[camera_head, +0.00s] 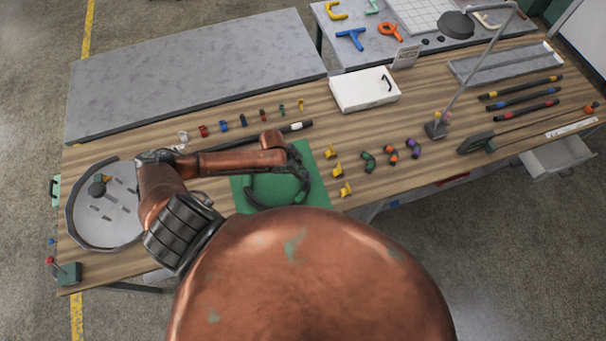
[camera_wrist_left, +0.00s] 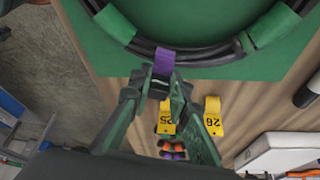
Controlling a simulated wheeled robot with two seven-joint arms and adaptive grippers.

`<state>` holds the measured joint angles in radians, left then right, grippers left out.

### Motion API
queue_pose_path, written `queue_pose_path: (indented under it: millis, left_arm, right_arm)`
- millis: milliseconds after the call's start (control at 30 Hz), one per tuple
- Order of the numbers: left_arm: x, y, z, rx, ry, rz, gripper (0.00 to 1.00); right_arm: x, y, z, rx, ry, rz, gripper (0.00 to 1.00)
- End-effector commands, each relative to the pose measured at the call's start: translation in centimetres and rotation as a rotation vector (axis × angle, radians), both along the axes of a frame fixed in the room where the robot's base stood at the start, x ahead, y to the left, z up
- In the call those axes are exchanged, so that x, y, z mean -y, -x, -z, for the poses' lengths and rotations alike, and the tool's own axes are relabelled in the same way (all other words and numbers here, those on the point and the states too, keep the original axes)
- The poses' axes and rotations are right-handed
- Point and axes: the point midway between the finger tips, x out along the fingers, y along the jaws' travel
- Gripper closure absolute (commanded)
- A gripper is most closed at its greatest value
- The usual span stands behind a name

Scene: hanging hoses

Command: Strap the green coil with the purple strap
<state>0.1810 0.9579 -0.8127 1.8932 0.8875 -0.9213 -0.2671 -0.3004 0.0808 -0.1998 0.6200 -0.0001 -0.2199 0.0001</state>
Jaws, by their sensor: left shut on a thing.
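The coil (camera_head: 249,193) is a dark hose loop on a green mat (camera_head: 240,204) in the head view. In the left wrist view the coil (camera_wrist_left: 208,54) is black with green bands, and its near side crosses the top. My left gripper (camera_wrist_left: 160,88) is shut on a purple strap (camera_wrist_left: 164,60) that stands up from the fingertips against the coil's outer edge. I cannot tell whether the strap goes around the hose. In the head view my left gripper (camera_head: 299,168) is over the mat's right side and hides part of the coil. My right gripper is not in view.
Yellow numbered tags (camera_wrist_left: 212,115) lie beside the mat. Several coloured straps (camera_head: 390,153) lie to its right, another purple piece (camera_head: 413,147) among them. A white box (camera_head: 364,90) stands behind. A round grey tray (camera_head: 108,205) is at the left. A lamp (camera_head: 436,130) stands to the right.

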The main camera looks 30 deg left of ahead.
Motion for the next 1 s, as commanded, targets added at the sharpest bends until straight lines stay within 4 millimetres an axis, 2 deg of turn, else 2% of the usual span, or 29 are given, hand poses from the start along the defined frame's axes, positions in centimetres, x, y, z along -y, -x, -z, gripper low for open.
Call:
queue_pose_path:
  millis: [700, 1000]
  left_arm:
    - [0.0, 0.0, 2.0, 0.0, 0.0, 0.0, 1.0]
    - [0.0, 0.0, 2.2, 0.0, 0.0, 0.0, 1.0]
  right_arm:
    - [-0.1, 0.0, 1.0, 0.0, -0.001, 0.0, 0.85]
    - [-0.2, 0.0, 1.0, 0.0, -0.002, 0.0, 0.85]
